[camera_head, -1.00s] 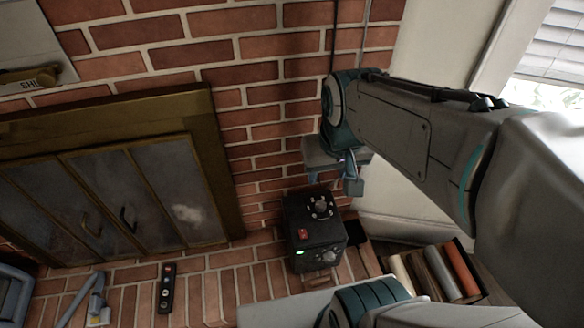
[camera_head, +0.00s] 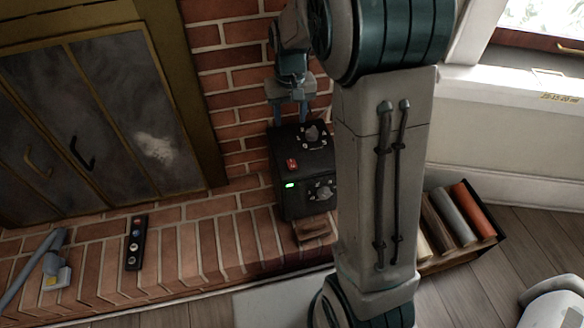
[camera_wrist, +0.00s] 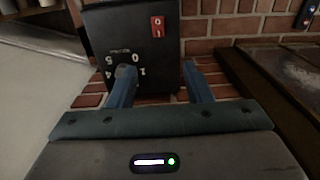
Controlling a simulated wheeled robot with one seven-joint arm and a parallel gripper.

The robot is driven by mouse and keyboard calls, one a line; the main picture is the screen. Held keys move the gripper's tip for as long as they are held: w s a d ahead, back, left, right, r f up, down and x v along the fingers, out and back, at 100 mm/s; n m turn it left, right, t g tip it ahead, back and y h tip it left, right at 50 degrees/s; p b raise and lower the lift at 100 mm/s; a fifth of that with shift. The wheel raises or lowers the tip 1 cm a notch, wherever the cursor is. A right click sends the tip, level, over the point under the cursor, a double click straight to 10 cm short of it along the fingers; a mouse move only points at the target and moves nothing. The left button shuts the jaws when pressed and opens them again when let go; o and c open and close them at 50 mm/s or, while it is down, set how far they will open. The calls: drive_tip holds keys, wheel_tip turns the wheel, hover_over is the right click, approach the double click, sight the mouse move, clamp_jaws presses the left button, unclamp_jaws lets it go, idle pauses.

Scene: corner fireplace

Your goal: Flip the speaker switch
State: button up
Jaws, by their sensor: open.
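The speaker (camera_head: 303,196) is a black box on the brick hearth, against the brick wall, with dials and a small green light on its front. My gripper (camera_head: 290,118) is open and empty at the speaker's top rear edge. In the wrist view my gripper (camera_wrist: 159,68) has its two blue fingers apart; whether either touches the speaker I cannot tell.
A black remote (camera_head: 135,243) and a grey-blue tool-like object (camera_head: 45,268) lie on the hearth to the left. Closed fireplace doors (camera_head: 100,120) are behind them. A box of logs (camera_head: 460,228) stands right of the speaker. The brick wall is close behind my gripper.

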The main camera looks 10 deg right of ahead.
sight(290, 160)
drive_tip(key=f+b, duration=0.2)
drive_tip(key=f, duration=0.3)
drive_tip(key=f+b, duration=0.1)
drive_tip(key=f, duration=0.4)
drive_tip(key=f+b, duration=0.2)
drive_tip(key=f, duration=0.3)
drive_tip(key=shift+w+d+f+b, duration=0.1)
drive_tip(key=shift+w+f+b, duration=0.25)
drive_tip(key=shift+f, duration=0.05)
